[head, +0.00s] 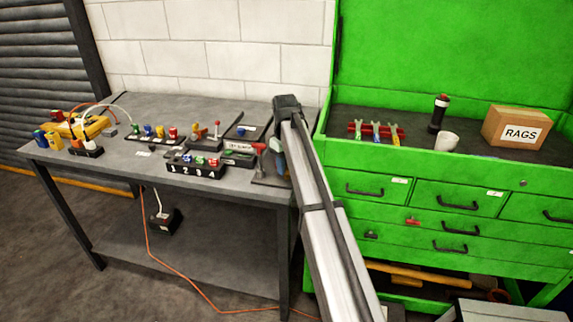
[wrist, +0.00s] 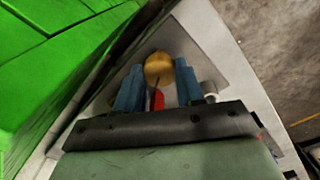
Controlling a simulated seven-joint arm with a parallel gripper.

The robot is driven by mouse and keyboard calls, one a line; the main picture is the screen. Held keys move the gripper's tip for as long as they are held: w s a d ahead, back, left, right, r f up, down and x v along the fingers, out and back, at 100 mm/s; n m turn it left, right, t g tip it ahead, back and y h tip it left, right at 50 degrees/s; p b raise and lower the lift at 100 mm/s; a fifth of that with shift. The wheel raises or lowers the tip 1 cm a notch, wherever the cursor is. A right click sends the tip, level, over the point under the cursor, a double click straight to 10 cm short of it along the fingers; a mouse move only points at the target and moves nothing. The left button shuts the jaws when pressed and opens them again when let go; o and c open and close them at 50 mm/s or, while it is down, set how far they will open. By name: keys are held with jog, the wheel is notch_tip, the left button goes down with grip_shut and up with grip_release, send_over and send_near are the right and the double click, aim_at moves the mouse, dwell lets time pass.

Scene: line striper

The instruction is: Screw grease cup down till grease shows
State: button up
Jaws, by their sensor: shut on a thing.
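In the wrist view a round brass-coloured cap, which looks like the grease cup (wrist: 158,66), sits between the two blue fingers of my gripper (wrist: 158,77). The fingers are closed on its sides. A red part (wrist: 157,101) shows just below the cup, between the fingers. What the cup sits on is mostly hidden, and no grease can be made out. In the head view my gripper (head: 280,160) is low over the right end of the grey bench, largely hidden behind my arm. The cup cannot be seen there.
The green cabinet (head: 390,215) stands close on the right, with a RAGS box (head: 517,128) and a white mug (head: 446,141) on top.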

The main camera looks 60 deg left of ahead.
jog(key=shift+m, duration=2)
jog(key=o, duration=1)
jog(key=shift+o, duration=0.2)
notch_tip(320, 180, up, 14)
jog(key=shift+s, duration=0.2)
jog(key=shift+f, duration=0.1)
